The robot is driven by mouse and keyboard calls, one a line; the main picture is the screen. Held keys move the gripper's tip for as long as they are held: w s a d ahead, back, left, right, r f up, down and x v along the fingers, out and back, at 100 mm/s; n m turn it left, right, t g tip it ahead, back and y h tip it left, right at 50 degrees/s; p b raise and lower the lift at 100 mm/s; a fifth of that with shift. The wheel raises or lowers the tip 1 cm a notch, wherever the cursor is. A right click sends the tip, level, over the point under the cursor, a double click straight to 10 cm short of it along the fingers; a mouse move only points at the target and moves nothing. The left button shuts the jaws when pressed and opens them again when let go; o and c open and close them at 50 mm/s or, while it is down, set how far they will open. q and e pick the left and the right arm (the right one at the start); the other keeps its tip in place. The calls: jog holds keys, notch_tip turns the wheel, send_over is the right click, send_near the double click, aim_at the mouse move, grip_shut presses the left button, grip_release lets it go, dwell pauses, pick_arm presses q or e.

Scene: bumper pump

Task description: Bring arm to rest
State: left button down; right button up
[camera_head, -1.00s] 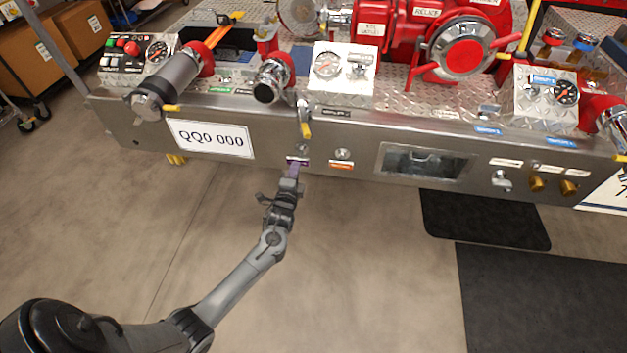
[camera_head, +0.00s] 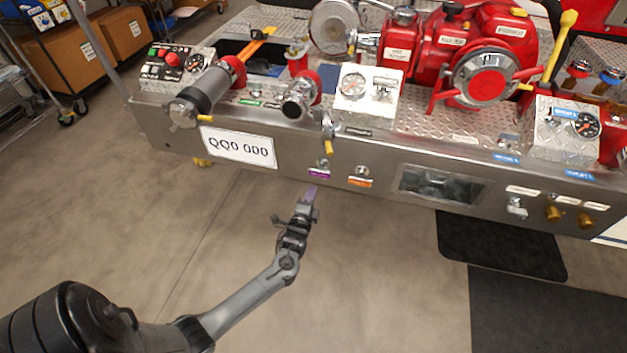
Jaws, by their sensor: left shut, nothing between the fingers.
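My left arm comes in from the lower left of the head view. My left gripper (camera_head: 309,195) is shut and empty, its purple-tinted fingertips pointing up toward the front of the bumper. It hangs over the floor, just below the purple label (camera_head: 319,173) and the small knob above it, and appears apart from the bumper. The steel bumper (camera_head: 370,192) crosses the view, with a number plate (camera_head: 239,147) on its front. My right gripper is not in view.
A red pump (camera_head: 460,50) with a round cap sits on the bumper deck. A yellow-tipped lever (camera_head: 327,143) hangs above the purple label. Black mats (camera_head: 500,243) lie on the floor at right. Cardboard boxes (camera_head: 70,45) stand on shelves at upper left.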

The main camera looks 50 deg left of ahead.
pick_arm(q)
jog(key=s+a+p+v, duration=0.1)
jog(key=p+v, duration=0.5)
jog(key=v, duration=0.5)
jog(key=s+d+r+n+g+h+p, duration=0.1)
jog(key=s+d+r+g+h+p, duration=0.1)
jog(key=d+r+h+p, duration=0.35)
jog(key=s+d+r+n+g+h+p, duration=0.1)
jog(key=s+d+r+g+h+p, duration=0.15)
jog(key=d+r, duration=0.6)
jog(key=s+d+r+n+g+h+p, duration=0.1)
jog(key=s+d+r+n+g, duration=0.25)
jog(key=s, duration=0.25)
jog(key=s+d+r+n+g+h, duration=0.1)
jog(key=s+d+r+n+g, duration=0.1)
jog(key=s+d+n+g, duration=0.3)
notch_tip(320, 180, up, 38)
jog(key=s+a+m+t+p, duration=0.1)
jog(key=p, duration=3.7)
jog(key=shift+s+a+f+t, duration=0.2)
jog(key=shift+s+a+t, duration=0.1)
jog(key=shift+s, duration=0.1)
